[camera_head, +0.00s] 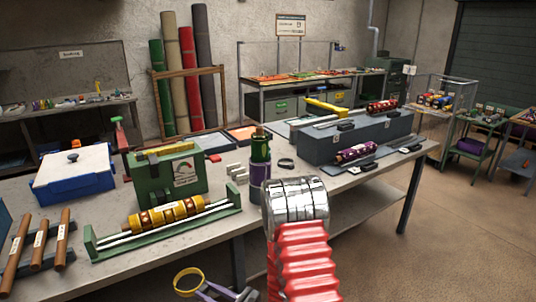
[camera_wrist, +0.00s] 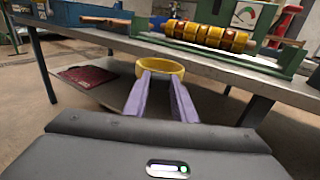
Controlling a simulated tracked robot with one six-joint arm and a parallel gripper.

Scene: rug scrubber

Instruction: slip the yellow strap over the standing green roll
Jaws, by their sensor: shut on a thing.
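The yellow strap (camera_head: 188,272) is a closed loop held in front of the table, below its top; it also shows in the wrist view (camera_wrist: 160,66). My gripper (camera_head: 207,290) has purple fingers shut on the strap's near side, also seen in the wrist view (camera_wrist: 159,80). The standing green roll (camera_head: 260,150) is upright on the table near the front edge, with a brown core on top and its lower part inside a lavender sleeve or holder (camera_head: 260,180). The strap is apart from the roll, lower and to its left. The roll is not seen in the wrist view.
A green stand with yellow rolls (camera_head: 165,215) lies along the table's front edge, left of the roll. A green gauge box (camera_head: 165,175) stands behind it. The table edge (camera_wrist: 230,75) lies beyond the strap.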

